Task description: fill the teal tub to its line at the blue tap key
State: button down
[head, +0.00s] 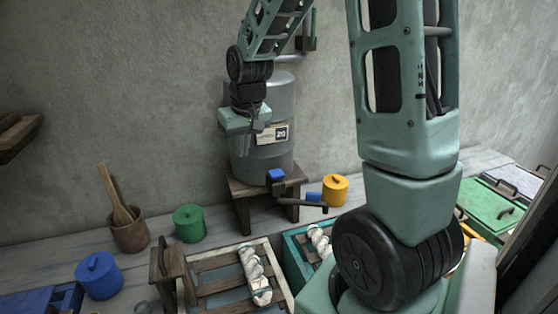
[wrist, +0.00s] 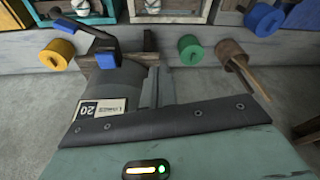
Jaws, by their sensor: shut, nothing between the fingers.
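The blue tap key (head: 276,175) sits on the dark tap at the foot of a grey drum (head: 272,158). The tap's spout (head: 300,203) reaches right, with a second blue piece (head: 314,197) near its end. Both blue pieces also show in the wrist view, the tap key (wrist: 105,59) closer to the drum. The teal tub (head: 291,240) stands in front of the drum, holding a pale skein; my arm hides its right part, and its line and any water cannot be made out. My gripper (wrist: 158,88) is shut and empty beside the drum, above the tap and apart from it.
The drum stands on a wooden stool (head: 240,192). A green pot (head: 189,222), a yellow pot (head: 335,189), a blue pot (head: 98,275) and a wooden mortar (head: 130,235) stand around. A pale wooden tub (head: 222,254) with a skein lies left of the teal one.

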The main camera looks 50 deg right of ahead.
jog(key=d+m, duration=0.1)
jog(key=d, duration=0.3)
jog(key=s+d+r+m, duration=0.1)
jog(key=d, duration=0.3)
jog(key=d+m+h, duration=0.1)
jog(key=d, duration=0.3)
jog(key=shift+s+d+r+p, duration=0.15)
jog(key=shift+s+d+p, duration=0.15)
jog(key=shift+d+p, duration=0.05)
jog(key=p, duration=0.4)
send_near(276, 172)
jog(key=x, duration=0.5)
jog(key=shift+w, duration=0.2)
jog(key=shift+f+p, duration=0.4)
jog(key=shift+f, duration=0.35)
